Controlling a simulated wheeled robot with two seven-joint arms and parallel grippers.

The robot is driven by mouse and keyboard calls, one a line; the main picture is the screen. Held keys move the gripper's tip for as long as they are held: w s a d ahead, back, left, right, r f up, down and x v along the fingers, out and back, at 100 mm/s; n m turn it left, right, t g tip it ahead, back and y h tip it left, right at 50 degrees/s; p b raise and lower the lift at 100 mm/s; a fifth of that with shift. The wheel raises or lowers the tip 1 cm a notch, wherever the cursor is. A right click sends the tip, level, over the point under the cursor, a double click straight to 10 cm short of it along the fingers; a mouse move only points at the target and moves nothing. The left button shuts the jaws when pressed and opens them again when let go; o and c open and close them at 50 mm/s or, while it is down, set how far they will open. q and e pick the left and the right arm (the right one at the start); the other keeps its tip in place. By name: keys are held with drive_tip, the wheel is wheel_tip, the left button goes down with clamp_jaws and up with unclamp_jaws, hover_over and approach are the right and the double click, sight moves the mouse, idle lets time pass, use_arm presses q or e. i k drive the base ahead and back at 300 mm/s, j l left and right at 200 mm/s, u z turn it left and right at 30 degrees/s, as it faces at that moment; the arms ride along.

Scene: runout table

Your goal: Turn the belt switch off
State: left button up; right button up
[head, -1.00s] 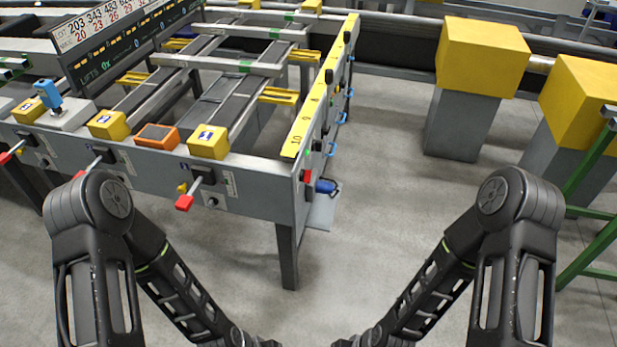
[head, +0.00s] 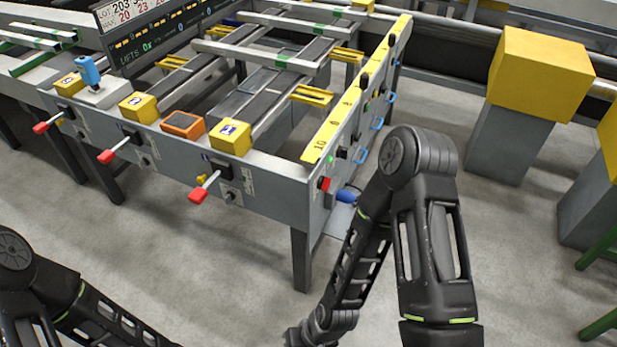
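The runout table (head: 270,178) stands ahead of me. On its right end face is a red switch or button (head: 324,184), with a small green one (head: 330,160) just above it. Several red-handled levers stick out of the front face, among them a right one (head: 204,187), a middle one (head: 112,154) and a left one (head: 46,125). I cannot read which control is the belt switch. My arms enter at the bottom, below and apart from the front levers. Both grippers are out of view.
Yellow blocks (head: 231,137) and an orange box (head: 183,124) sit on the table's front rail. A blue joystick (head: 89,72) stands at left. A yellow-topped grey post (head: 540,75) stands at right. Open floor (head: 200,260) lies before the table.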

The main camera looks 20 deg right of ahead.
sight(323, 184)
drive_tip(key=i+l+u, duration=0.1)
drive_tip(key=l+u, duration=0.3)
drive_tip(key=l, duration=0.9)
drive_tip(key=k+l+u, duration=0.1)
drive_tip(key=l+u, duration=0.35)
drive_tip(key=l, duration=0.85)
drive_tip(key=k+l, duration=0.1)
drive_tip(key=l, duration=1.3)
drive_tip(key=k+l, duration=0.15)
drive_tip(key=l, duration=0.55)
drive_tip(key=k+l, duration=0.1)
drive_tip(key=l, duration=0.55)
